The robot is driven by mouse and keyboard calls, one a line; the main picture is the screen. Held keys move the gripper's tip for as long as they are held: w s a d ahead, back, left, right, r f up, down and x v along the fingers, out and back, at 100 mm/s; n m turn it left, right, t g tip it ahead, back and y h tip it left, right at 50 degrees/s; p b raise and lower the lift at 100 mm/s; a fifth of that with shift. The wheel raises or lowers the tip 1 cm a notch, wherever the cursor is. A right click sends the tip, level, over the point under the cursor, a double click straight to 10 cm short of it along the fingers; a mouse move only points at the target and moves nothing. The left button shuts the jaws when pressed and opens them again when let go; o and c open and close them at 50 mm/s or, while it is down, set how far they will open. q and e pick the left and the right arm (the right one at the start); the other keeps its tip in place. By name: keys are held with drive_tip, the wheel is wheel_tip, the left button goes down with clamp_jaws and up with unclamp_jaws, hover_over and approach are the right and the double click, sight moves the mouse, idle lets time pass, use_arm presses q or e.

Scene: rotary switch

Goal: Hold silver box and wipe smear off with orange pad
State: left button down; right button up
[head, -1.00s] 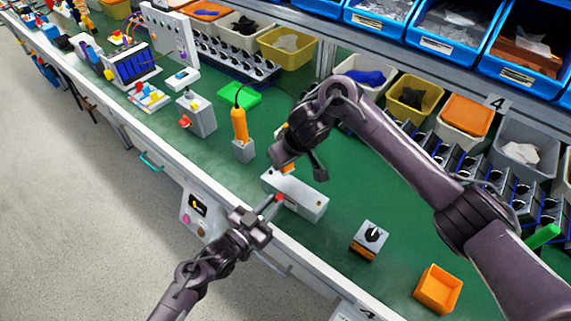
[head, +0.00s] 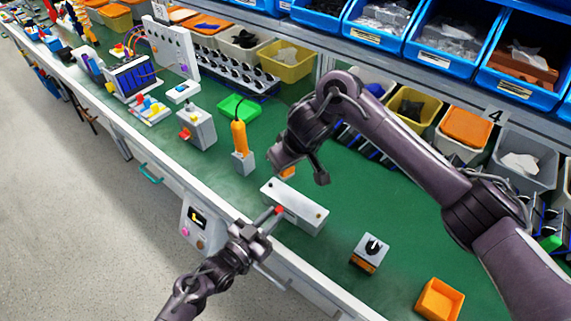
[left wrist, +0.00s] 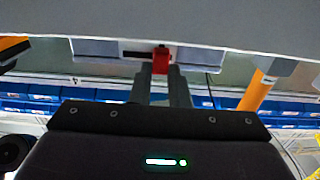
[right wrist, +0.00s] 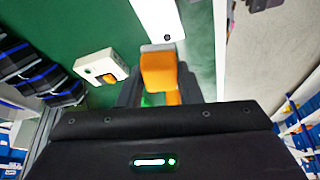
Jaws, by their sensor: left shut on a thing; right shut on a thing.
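The silver box (head: 308,214) lies on the green bench near its front edge. It also fills the top of the left wrist view (left wrist: 230,32). My left gripper (head: 269,218) is at the box's front side, shut on a small red piece (left wrist: 162,60) at a dark slot there. My right gripper (head: 285,167) is behind the box, shut on the orange pad (right wrist: 160,75), which has a grey end. The pad (head: 288,172) is mostly hidden by the gripper in the head view. I cannot tell whether it touches the box. I cannot make out a smear.
An orange-handled tool (head: 239,138) stands in a grey holder left of the box. A small switch box (head: 370,252) and an orange tray (head: 438,300) are to the right. Bins (head: 466,128) line the back. Bare green bench lies between box and switch box.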

use_arm(q)
drive_tip(key=c, duration=1.3)
unclamp_jaws()
